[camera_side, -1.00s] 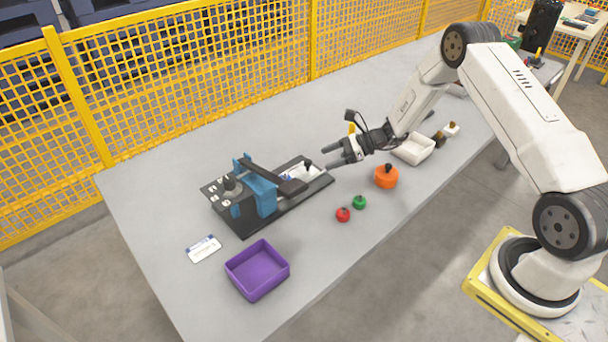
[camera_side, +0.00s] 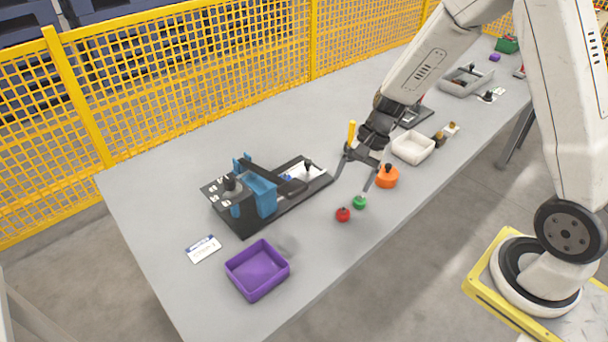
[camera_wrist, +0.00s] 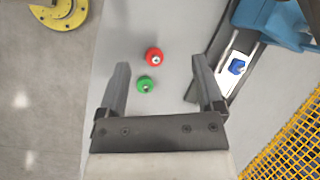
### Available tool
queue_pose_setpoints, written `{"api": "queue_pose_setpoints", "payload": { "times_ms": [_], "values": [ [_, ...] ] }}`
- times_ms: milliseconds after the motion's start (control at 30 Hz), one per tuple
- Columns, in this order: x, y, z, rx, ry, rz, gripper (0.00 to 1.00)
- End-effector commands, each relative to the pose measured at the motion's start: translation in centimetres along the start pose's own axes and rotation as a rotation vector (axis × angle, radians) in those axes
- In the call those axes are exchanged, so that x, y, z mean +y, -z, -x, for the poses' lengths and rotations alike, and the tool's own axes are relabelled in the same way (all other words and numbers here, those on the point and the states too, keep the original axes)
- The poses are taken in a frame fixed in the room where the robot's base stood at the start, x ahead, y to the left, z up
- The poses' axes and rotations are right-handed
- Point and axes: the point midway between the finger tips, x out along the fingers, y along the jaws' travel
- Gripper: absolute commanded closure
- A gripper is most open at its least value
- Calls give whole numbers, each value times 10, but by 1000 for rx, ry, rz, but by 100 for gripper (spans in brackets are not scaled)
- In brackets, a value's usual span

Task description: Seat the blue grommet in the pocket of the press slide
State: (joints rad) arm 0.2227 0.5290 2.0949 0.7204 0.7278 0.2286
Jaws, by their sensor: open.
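The blue grommet (camera_wrist: 237,67) is on the white press slide (camera_wrist: 232,60) at the right of the wrist view. Only a small bit of the grommet (camera_side: 287,178) shows in the side view. I cannot tell whether it is fully down in the pocket. The slide (camera_side: 304,170) runs out from the blue-framed press (camera_side: 262,192) on a black base. My gripper (camera_side: 354,181) is open and empty, fingers pointing down, just right of the press base. In the wrist view, the red grommet (camera_wrist: 154,57) and green grommet (camera_wrist: 145,84) show between the fingers, apart from them.
An orange round part (camera_side: 387,177) stands close to the right finger. A white tray (camera_side: 413,148) lies behind it. A purple bin (camera_side: 257,270) and a label card (camera_side: 203,249) are at the front left. The yellow fence (camera_side: 200,65) lines the far side.

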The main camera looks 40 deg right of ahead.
Motion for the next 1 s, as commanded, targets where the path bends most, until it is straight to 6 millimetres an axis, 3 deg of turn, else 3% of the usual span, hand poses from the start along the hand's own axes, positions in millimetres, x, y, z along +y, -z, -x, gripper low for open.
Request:
{"api": "queue_pose_setpoints", "payload": {
  "times_ms": [300,600,800,1000],
  "values": [
    [37,-42,29,220,-181,523,14],
    [60,-67,48,377,-289,960,14],
    [64,-73,52,414,-312,1074,14],
    [65,-73,52,416,-315,1083,14]
  ]
}}
